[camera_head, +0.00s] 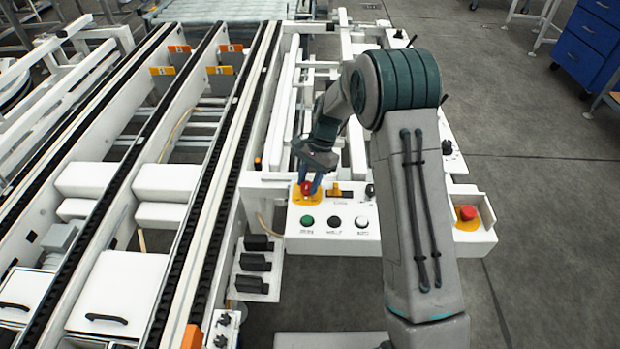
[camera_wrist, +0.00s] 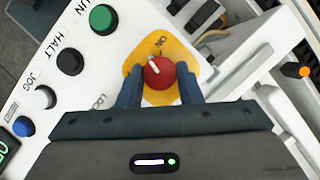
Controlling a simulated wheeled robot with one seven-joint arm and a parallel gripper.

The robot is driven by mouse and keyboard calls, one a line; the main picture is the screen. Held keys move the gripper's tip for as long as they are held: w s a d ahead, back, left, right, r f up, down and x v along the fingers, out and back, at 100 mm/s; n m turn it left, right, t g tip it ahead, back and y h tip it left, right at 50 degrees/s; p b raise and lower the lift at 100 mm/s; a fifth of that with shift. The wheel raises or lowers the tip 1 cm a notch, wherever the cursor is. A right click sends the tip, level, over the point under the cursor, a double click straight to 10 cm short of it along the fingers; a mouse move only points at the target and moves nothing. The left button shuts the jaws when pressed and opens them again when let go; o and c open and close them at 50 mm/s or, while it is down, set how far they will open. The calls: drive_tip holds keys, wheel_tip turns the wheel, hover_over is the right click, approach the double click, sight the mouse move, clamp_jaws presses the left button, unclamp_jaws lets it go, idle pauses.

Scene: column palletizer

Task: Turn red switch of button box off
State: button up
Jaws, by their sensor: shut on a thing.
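The white button box (camera_head: 348,241) stands in the middle of the head view. Its red switch (camera_wrist: 159,72) is a round knob with a white mark, on a yellow plate (camera_wrist: 189,51) with the word "ON" beside it. The white mark points toward the upper left in the wrist view. The red switch also shows in the head view (camera_head: 306,188), partly covered by my gripper. My gripper (camera_wrist: 160,86) has its two blue fingers on either side of the red switch, shut on it. The lower part of the yellow plate is hidden behind the fingers and palm.
A second red button (camera_head: 467,213) on yellow stands at the box's right end. Conveyor rails (camera_head: 215,180) run along the left. Open floor lies to the right.

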drive_tip(key=n+h, duration=0.1)
drive_tip(key=n, duration=0.4)
drive_tip(key=shift+w+a+n+g+h+p, duration=0.2)
drive_tip(key=shift+n+g+h+p, duration=0.1)
drive_tip(key=shift+g+h+p, duration=0.1)
drive_tip(key=n+h, duration=0.2)
drive_tip(key=n, duration=0.3)
drive_tip(key=shift+a, duration=0.15)
drive_tip(key=o, duration=1)
drive_tip(key=v, duration=1.4)
